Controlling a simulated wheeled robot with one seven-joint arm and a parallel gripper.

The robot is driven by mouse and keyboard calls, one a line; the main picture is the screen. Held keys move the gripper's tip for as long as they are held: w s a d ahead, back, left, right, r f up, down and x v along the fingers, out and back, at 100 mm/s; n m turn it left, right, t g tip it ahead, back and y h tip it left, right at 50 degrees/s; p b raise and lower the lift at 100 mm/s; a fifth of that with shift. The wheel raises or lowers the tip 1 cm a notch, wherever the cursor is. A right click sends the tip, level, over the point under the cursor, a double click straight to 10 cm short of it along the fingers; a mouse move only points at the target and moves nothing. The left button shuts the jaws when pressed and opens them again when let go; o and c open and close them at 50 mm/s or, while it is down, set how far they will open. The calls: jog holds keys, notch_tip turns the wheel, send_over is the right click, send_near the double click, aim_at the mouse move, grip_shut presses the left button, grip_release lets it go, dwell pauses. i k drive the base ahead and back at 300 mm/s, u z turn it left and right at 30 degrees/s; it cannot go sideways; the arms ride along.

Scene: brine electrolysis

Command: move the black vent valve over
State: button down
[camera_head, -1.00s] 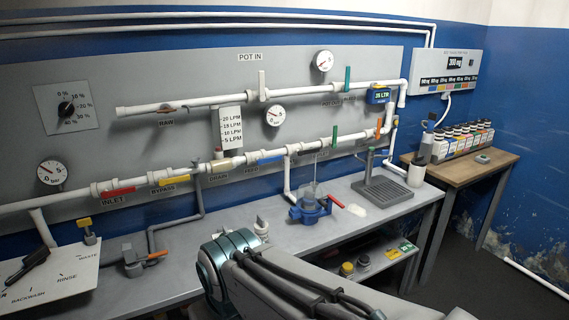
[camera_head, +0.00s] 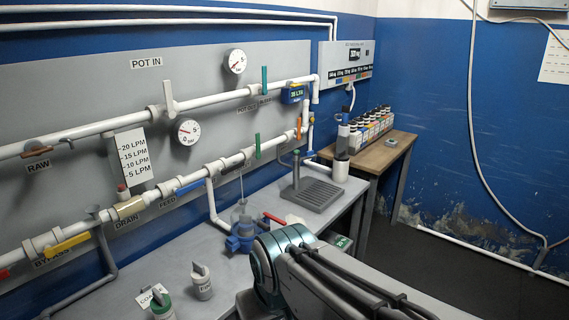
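No valve that I can clearly identify as the black vent valve shows in the head view. A small dark grey fitting (camera_head: 97,211) sits on the lower pipe near the drain label, but I cannot tell whether it is that valve. My gripper is not in view. Only links of my arm show at the bottom centre, in front of the bench, hiding part of its front edge.
The upper pipe has a white handle (camera_head: 168,97) and a green handle (camera_head: 265,78). The lower pipe has yellow (camera_head: 68,245) and blue (camera_head: 190,186) handles. Open floor lies right.

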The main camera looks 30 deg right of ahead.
aim_at(224, 172)
jog(key=z, duration=0.4)
jog(key=i, duration=1.05)
jog(key=u, duration=0.1)
